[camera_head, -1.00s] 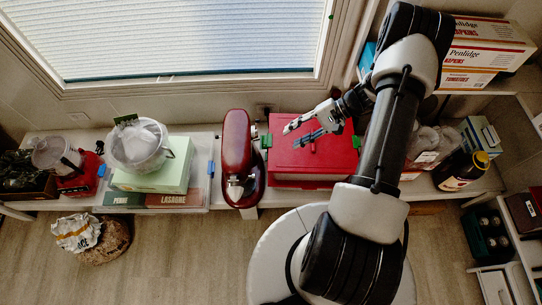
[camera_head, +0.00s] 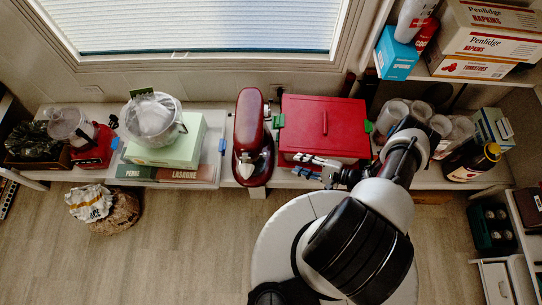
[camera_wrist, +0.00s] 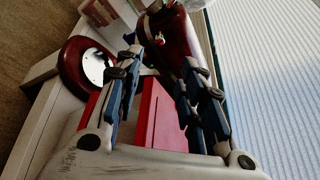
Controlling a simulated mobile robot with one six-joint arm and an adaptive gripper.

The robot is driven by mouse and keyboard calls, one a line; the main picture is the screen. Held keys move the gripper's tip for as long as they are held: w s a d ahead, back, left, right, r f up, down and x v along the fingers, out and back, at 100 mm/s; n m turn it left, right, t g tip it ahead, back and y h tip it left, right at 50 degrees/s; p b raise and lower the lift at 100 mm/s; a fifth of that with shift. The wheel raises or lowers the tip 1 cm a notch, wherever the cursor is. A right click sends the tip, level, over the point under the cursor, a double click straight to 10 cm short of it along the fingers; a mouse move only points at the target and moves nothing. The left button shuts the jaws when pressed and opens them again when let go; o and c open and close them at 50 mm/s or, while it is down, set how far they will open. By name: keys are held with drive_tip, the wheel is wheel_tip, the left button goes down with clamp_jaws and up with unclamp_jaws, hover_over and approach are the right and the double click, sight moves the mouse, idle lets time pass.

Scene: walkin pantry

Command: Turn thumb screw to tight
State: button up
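A dark red stand mixer (camera_head: 252,130) stands on the low shelf, left of a red lidded box. In the wrist view its red head (camera_wrist: 180,42) and its round base (camera_wrist: 75,70) with a pale plate lie beyond my fingers. A small dark and silver knob-like part (camera_wrist: 157,38) shows on the head; I cannot tell for sure that it is the thumb screw. My gripper (camera_head: 303,165) is at the box's front edge, right of the mixer and apart from it. In the wrist view my gripper (camera_wrist: 158,60) has its fingers spread, with nothing between them.
The red box (camera_head: 322,112) is close by my gripper and shows under the fingers in the wrist view. A green box (camera_head: 165,145) with a bowl stands at the left. Clear canisters (camera_head: 395,115) and a dark bottle (camera_head: 470,162) stand at the right.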

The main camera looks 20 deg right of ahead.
drive_tip(key=b+x, duration=0.2)
drive_tip(key=x, duration=1.1)
drive_tip(key=shift+w+a, duration=0.1)
drive_tip(key=shift+c, duration=0.2)
clamp_jaws()
